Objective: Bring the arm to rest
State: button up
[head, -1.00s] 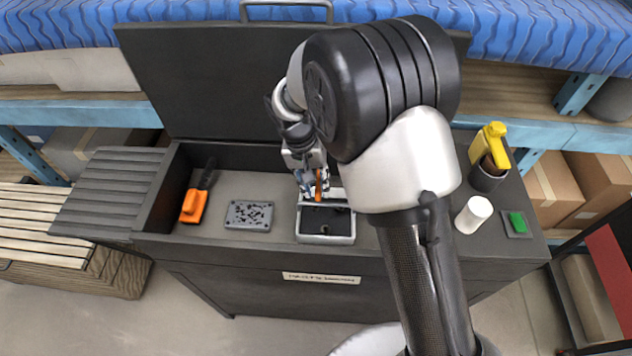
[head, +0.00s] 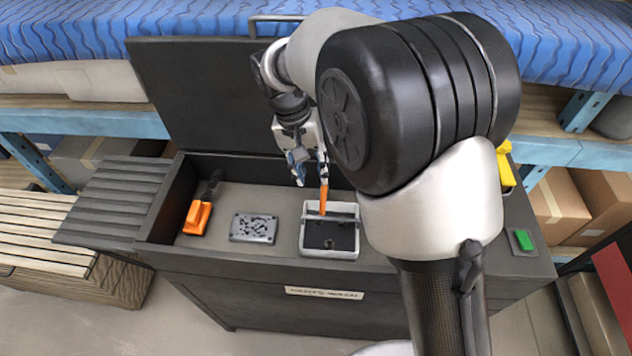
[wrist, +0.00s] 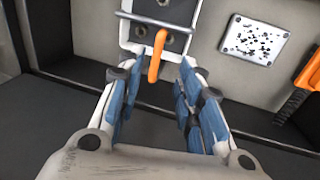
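My gripper (head: 310,174) is open above the workbench, near the back of a light grey open box (head: 330,252) with a dark inside. An orange piece (head: 324,198) stands at the box's crossbar, just past the fingertips. In the wrist view the orange piece (wrist: 156,56) looks like a hook over the bar. My arm is raised and bent, and hides the bench's right middle.
A grey speckled plate (head: 253,228) and an orange-handled tool (head: 198,216) lie left of the box. The dark lid (head: 200,90) stands up behind. A green block (head: 523,240) and a partly hidden yellow object (head: 504,168) are at the right. Slatted wood (head: 35,235) lies further left.

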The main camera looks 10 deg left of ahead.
jog(key=shift+a+r, duration=0.15)
jog(key=shift+r, duration=0.55)
jog(key=s+d+r+t+y, duration=0.1)
jog(key=s+d+r, duration=0.2)
jog(key=d+r, duration=0.35)
jog(key=s+d+r+y, duration=0.1)
jog(key=s+d+r, duration=0.35)
jog(key=d, duration=0.25)
jog(key=s+d+t, duration=0.3)
jog(key=s+d, duration=0.7)
jog(key=s, duration=0.5)
jog(key=shift+s+d+r+m, duration=0.2)
jog(key=shift+m, duration=0.2)
